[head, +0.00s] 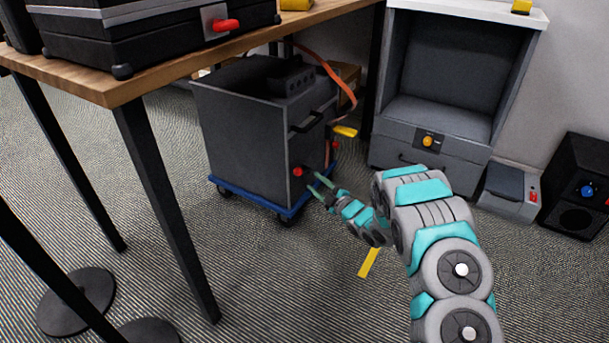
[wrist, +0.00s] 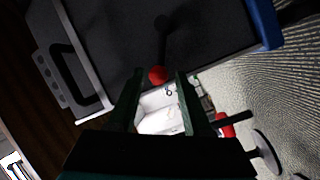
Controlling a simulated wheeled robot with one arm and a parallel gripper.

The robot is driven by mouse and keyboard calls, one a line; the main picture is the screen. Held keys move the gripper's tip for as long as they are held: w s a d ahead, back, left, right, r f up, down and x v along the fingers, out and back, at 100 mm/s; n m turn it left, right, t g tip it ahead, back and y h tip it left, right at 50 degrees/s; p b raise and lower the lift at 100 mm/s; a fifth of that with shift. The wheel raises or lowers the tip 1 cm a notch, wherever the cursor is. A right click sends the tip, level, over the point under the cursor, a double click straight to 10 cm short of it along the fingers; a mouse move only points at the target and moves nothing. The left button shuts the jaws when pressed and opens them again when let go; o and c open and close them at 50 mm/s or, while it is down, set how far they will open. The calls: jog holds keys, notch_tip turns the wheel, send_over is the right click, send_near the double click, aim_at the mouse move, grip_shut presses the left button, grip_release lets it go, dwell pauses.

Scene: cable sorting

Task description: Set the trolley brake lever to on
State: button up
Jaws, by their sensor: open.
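The trolley is a dark grey box (head: 240,140) on a blue wheeled base (head: 250,197), under the wooden table. Its brake lever has a red ball knob (head: 297,171) low on the side facing my arm. In the wrist view the same red knob (wrist: 157,75) sits at the end of a dark shaft (wrist: 162,40). My gripper (head: 314,180) is open and points at the knob. In the wrist view the knob appears between the two fingertips (wrist: 160,77), with a gap on each side. I cannot tell whether it is within the fingers' reach. No on or off marking is readable.
A wooden table (head: 150,85) with a black case (head: 150,40) stands above left, its legs near the trolley. An orange cable (head: 335,75) hangs by the trolley. A grey cabinet (head: 430,145) and a black speaker (head: 578,185) stand right. Carpet left of my arm is mostly clear.

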aim_at(303, 171)
jog(key=x, duration=0.7)
jog(key=shift+c, duration=0.3)
grip_shut()
jog(key=shift+s+f, duration=0.1)
dwell(0.9)
